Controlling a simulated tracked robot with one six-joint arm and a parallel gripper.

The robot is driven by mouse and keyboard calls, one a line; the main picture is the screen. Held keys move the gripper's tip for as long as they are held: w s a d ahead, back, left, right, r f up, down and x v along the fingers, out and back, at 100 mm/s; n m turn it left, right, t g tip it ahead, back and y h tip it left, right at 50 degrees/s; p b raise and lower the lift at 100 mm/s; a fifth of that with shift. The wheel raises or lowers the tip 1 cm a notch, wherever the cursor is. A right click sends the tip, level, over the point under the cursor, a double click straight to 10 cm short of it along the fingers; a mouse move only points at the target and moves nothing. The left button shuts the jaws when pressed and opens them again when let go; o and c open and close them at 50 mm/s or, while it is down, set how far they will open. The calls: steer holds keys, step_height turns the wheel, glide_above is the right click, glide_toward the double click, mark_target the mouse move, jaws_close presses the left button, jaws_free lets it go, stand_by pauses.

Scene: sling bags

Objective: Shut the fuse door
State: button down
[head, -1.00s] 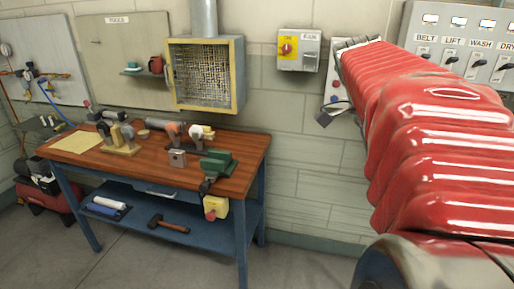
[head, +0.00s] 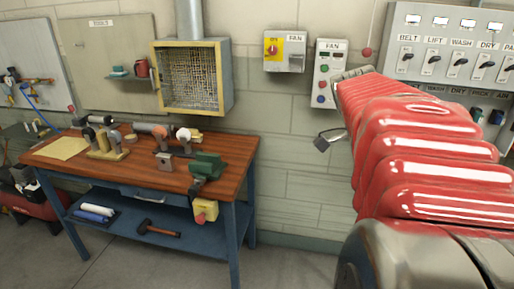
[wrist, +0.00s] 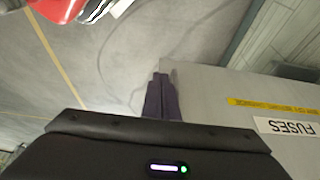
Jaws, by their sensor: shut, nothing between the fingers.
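In the wrist view a pale grey panel (wrist: 215,90) fills the right side, with a yellow warning strip and a white FUSES label (wrist: 287,127), both upside down. I take it as the fuse door; how far it stands open I cannot tell. My gripper (wrist: 160,78) has its dark fingers together and empty. The fingertips overlap the panel's left corner in the picture; whether they touch it I cannot tell. In the head view I cannot make out the fuse door, and my red-sleeved arm covers part of the right side.
In the head view a wooden workbench (head: 120,176) with a green vise (head: 207,166) stands at the left. A FAN control box (head: 330,72) and a switch panel (head: 455,45) hang on the wall near my arm. Bare floor shows in the wrist view (wrist: 100,55).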

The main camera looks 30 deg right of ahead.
steer(key=s+d+f, duration=0.4)
stand_by(0.5)
steer(key=shift+s, duration=0.1)
